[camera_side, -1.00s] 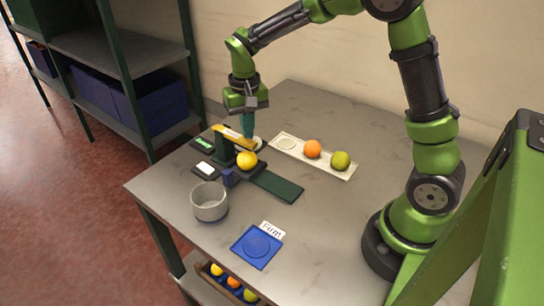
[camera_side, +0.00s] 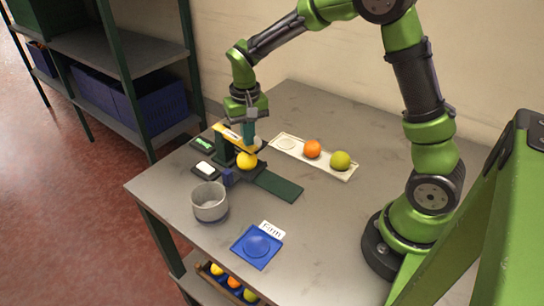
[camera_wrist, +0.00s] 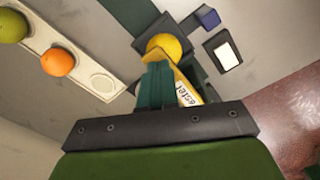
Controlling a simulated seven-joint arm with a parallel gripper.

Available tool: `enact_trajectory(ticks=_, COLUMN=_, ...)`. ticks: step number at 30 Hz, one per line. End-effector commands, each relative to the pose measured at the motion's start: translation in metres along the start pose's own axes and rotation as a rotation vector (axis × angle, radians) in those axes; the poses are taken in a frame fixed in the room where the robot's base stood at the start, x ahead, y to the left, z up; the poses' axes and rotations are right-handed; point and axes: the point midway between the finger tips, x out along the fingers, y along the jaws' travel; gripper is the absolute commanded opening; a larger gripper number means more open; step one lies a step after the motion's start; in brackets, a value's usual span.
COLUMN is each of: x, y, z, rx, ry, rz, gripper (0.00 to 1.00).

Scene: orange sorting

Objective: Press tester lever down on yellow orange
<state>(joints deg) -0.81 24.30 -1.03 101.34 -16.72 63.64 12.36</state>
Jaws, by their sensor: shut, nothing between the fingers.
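The yellow orange (camera_side: 246,160) sits in the tester, under the front end of the yellow lever (camera_side: 232,138). In the wrist view the yellow orange (camera_wrist: 163,46) shows beyond the lever (camera_wrist: 186,92), which bears the printed word "tester". My gripper (camera_side: 248,135) is shut and empty, with its teal fingers (camera_wrist: 157,85) pointing down at the lever beside its printed face. The fingers overlap the lever in both views; I cannot tell whether they touch it. The lever's tip lies close above the orange; contact there is unclear.
A white tray (camera_side: 283,153) behind holds an orange fruit (camera_side: 312,149) and a greenish fruit (camera_side: 340,160). A grey bowl (camera_side: 210,202) and a blue "firm" plate (camera_side: 257,246) stand in front. A dark green strip (camera_side: 279,186) runs right from the tester.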

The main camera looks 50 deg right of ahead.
Motion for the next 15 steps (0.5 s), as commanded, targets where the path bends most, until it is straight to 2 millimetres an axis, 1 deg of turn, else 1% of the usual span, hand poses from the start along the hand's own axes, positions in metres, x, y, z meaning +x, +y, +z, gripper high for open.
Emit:
enact_trajectory(ticks=8, x=0.0014, y=0.0002, z=0.0004, rx=0.0, ry=-0.002, rz=0.001, gripper=0.0)
enact_trajectory(ticks=15, x=0.0081, y=0.0003, z=0.0005, rx=0.0, ry=-0.003, rz=0.002, gripper=0.0)
